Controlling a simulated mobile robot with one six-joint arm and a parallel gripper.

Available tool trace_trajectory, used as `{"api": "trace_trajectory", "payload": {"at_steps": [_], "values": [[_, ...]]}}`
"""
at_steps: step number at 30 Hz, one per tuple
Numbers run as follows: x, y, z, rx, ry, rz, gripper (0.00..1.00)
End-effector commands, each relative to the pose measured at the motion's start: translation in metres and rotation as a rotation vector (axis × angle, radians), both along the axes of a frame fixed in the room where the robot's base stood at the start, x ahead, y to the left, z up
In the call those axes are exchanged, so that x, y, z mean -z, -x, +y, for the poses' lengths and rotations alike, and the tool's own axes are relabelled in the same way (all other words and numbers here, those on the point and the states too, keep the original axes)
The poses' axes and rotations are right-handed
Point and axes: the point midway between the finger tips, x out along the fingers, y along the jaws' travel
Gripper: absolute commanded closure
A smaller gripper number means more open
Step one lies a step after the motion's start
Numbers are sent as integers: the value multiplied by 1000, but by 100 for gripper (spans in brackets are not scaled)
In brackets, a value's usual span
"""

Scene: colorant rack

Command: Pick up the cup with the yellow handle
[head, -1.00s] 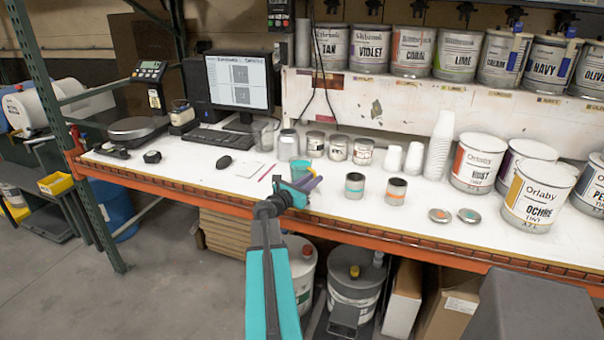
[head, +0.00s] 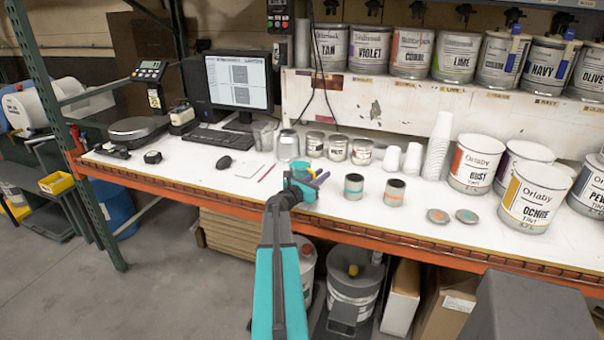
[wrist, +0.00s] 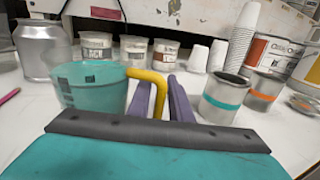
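The teal cup (wrist: 92,88) with the yellow handle (wrist: 159,88) stands just ahead and to the left in the wrist view. The cup (head: 299,170) also shows in the head view, partly hidden behind my gripper. My gripper (wrist: 160,98) has purple fingers on both sides of the handle's upright bar: the left one between cup and handle, the right one outside it. The fingers look apart, with little space beside the bar. I cannot see firm contact. The cup's base is hidden by my gripper's body.
A silver can (wrist: 43,50) stands close behind-left of the cup. Small labelled cans (head: 338,147) stand behind it. Two open tins with teal (head: 354,187) and orange (head: 395,192) bands stand to the right. The white bench front (head: 250,187) is mostly clear on the left.

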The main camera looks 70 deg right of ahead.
Motion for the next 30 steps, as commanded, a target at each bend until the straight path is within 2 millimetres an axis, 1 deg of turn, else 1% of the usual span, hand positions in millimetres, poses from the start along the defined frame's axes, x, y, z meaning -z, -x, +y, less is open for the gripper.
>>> {"api": "trace_trajectory", "payload": {"at_steps": [15, 16, 19, 30], "values": [[0, -1, 0, -1, 0, 0, 81], [0, -1, 0, -1, 0, 0, 83], [0, -1, 0, -1, 0, 0, 100], [0, -1, 1, -2, 0, 0, 100]]}}
